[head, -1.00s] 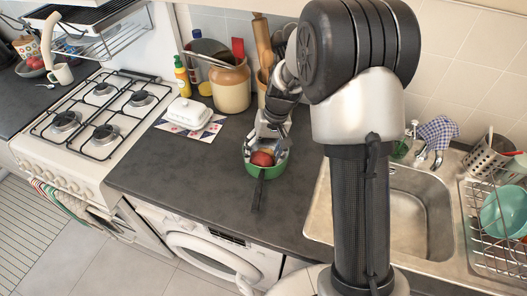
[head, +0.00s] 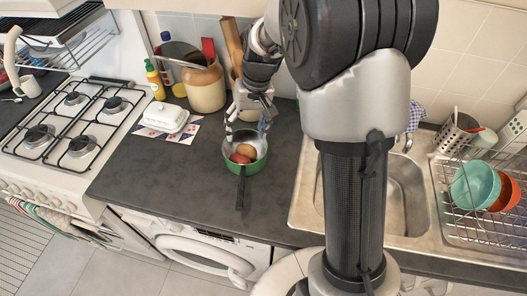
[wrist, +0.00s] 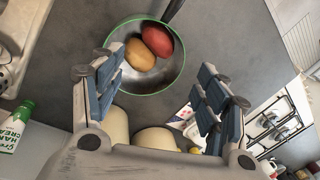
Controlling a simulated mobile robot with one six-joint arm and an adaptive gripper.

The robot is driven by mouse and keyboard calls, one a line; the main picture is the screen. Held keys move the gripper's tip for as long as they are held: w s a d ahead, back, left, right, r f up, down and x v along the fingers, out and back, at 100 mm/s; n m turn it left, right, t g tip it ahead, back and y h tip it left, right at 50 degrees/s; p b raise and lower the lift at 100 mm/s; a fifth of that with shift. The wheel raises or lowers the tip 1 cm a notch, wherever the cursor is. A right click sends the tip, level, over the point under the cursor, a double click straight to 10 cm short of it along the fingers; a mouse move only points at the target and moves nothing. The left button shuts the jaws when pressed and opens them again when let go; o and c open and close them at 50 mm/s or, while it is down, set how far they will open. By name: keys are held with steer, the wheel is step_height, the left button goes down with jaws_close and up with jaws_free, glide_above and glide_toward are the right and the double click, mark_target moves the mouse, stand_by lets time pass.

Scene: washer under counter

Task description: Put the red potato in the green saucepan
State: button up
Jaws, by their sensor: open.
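The green saucepan (head: 256,165) stands on the dark counter, its black handle pointing toward the front edge. The red potato (head: 240,158) lies inside it, beside a yellow-brown potato (head: 246,150). In the wrist view the red potato (wrist: 157,40) and the yellow-brown potato (wrist: 140,55) lie side by side within the green rim of the saucepan (wrist: 181,72). My gripper (head: 248,128) is above the back part of the saucepan. In the wrist view my gripper (wrist: 152,78) has its fingers wide apart, with nothing between them.
A brown-and-cream crock (head: 205,88) with utensils stands behind the saucepan. A white butter dish (head: 165,116) sits to the left, then the gas hob (head: 75,125). The sink (head: 385,190) and a dish rack with bowls are to the right.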

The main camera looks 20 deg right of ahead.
steer(key=s+a+r+t+h, duration=0.1)
steer(key=s+r+t, duration=0.1)
steer(key=s+r, duration=0.85)
steer(key=s+r+n+t+h, duration=0.1)
steer(key=s+r+t, duration=0.1)
steer(key=s, duration=1.4)
steer(key=shift+d+r, duration=0.3)
steer(key=shift+w, duration=0.1)
steer(key=shift+f+b, duration=0.55)
steer(key=shift+c, duration=0.3)
